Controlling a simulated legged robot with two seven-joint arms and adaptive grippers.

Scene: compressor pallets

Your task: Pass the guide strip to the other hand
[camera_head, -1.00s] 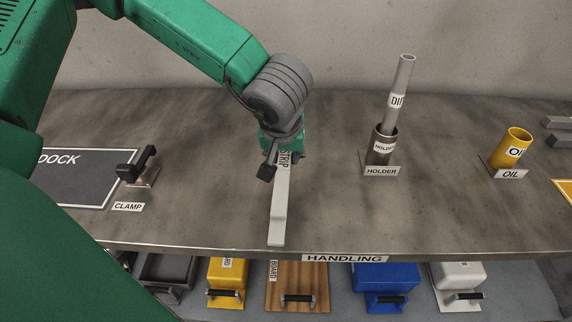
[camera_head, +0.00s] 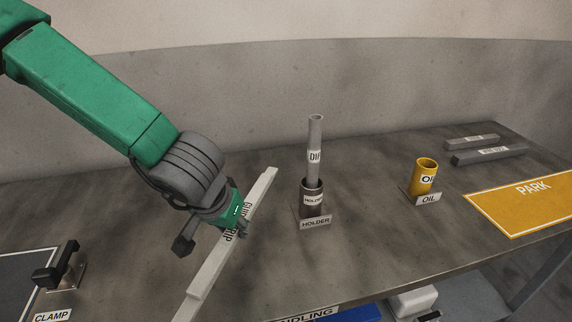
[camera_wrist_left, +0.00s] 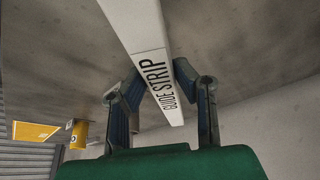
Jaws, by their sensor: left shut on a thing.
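The guide strip (camera_head: 208,270) is a long pale grey bar with a black label. In the head view it runs slantwise from the lower left up to the right of my left gripper (camera_head: 236,229). My left gripper is shut on the strip near its label. In the left wrist view the strip (camera_wrist_left: 140,28) passes between the two fingers (camera_wrist_left: 153,90), which press on its sides. The strip's lower end runs to the bottom edge of the head view. My right gripper is in neither view.
A holder (camera_head: 312,202) with an upright grey tube stands right of the strip. Beyond are a yellow oil cup (camera_head: 424,178), grey bars (camera_head: 490,153) and the yellow park mat (camera_head: 525,203). A black clamp (camera_head: 62,270) is at lower left. The table's middle is mostly clear.

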